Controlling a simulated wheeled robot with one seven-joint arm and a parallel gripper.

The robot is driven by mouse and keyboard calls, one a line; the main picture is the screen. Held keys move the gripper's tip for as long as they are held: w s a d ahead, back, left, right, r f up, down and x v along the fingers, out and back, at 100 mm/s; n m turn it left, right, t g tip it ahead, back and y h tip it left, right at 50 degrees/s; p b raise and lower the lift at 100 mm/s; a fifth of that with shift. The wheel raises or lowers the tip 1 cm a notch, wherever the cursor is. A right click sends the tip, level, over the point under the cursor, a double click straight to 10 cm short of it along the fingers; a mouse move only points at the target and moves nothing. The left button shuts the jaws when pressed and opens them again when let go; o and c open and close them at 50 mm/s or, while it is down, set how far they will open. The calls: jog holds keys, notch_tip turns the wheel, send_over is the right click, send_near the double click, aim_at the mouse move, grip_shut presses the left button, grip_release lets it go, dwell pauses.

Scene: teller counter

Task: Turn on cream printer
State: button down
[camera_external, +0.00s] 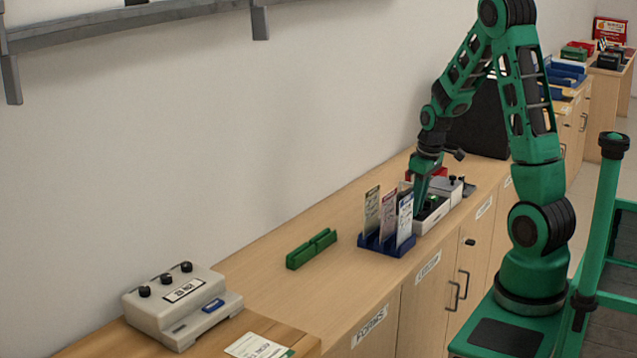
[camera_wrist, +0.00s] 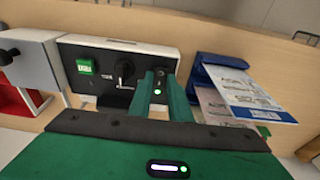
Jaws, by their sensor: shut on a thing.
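The cream printer (camera_external: 432,217) is a low cream box with a black top panel, on the counter behind the card holder. In the wrist view the cream printer (camera_wrist: 165,50) shows a green button (camera_wrist: 85,67), a black knob (camera_wrist: 125,70) and a small dark control with a white dot (camera_wrist: 158,92). My gripper (camera_external: 417,209) points down onto the panel. In the wrist view my gripper's fingers (camera_wrist: 161,86) are shut on the small dark control, to the right of the black knob. The fingers partly hide that control.
A blue holder (camera_external: 387,246) with several upright cards stands close beside the printer. A grey-white device (camera_external: 455,188) stands behind it. A green block (camera_external: 311,249) and a cream box with three knobs (camera_external: 180,303) lie nearer. The counter between them is clear.

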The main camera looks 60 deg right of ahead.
jog(key=shift+w+g, duration=0.15)
jog(key=shift+g, duration=0.35)
jog(key=c, duration=1.6)
grip_release()
jog(key=shift+c, duration=0.2)
notch_tip(320, 180, up, 11)
jog(key=shift+s+f, duration=0.15)
jog(key=shift+s, duration=0.1)
